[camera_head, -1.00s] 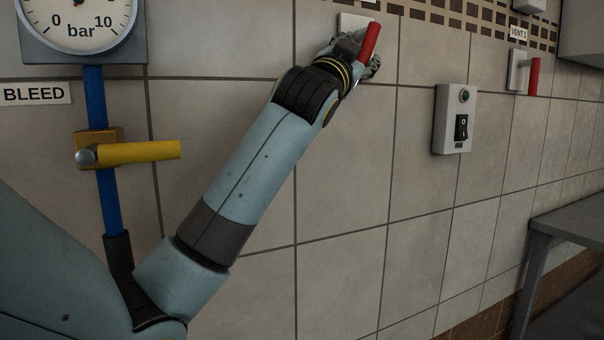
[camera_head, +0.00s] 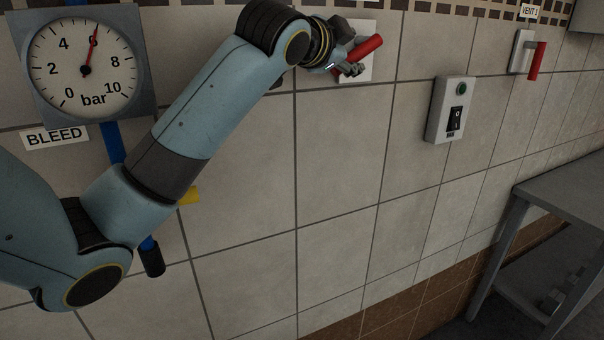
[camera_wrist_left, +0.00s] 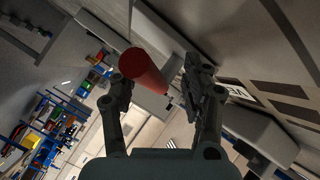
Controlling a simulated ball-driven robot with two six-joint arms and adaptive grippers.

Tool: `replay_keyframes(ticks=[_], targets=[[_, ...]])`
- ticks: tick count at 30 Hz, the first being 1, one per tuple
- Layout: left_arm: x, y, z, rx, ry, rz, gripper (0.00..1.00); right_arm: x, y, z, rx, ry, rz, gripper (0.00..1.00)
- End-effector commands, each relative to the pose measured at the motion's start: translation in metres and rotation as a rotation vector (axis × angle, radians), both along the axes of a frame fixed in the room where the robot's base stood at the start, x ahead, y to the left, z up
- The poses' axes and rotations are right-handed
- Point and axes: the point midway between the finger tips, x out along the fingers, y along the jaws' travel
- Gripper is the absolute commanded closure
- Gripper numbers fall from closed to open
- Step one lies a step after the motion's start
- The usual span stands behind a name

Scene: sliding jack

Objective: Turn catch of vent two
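A red catch handle (camera_head: 364,48) sits on a pale wall plate (camera_head: 368,66) at the top middle of the head view. It slants up to the right. My left gripper (camera_head: 348,66) is at this handle, close to the wall, and covers part of the plate. In the left wrist view the red handle (camera_wrist_left: 145,72) lies between my left gripper's fingers (camera_wrist_left: 160,88), which stand apart with a gap wider than the handle. Whether a finger touches it is unclear. A label beside it reads only "VE" (camera_wrist_left: 238,92); the rest is hidden. My right gripper is not in view.
Another red handle (camera_head: 536,61) hangs down under a small vent label (camera_head: 529,11) at the right. A switch box (camera_head: 451,110) is between the two. A gauge (camera_head: 85,62) and a yellow lever (camera_head: 189,195) are left. A grey table (camera_head: 560,190) stands lower right.

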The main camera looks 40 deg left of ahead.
Motion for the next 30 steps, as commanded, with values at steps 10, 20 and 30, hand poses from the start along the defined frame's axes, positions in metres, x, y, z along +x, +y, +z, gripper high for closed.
replay_keyframes(ticks=[10, 20, 30], targets=[[-0.057, -0.01, 0.015, 0.036, 0.07, -0.003, 0.54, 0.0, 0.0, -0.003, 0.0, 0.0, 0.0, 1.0], [-0.103, -0.018, 0.001, 0.013, 0.103, 0.005, 0.54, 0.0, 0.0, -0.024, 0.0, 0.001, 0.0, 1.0], [-0.095, -0.01, -0.073, -0.038, 0.201, 0.032, 0.54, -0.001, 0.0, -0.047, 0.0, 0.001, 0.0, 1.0]])
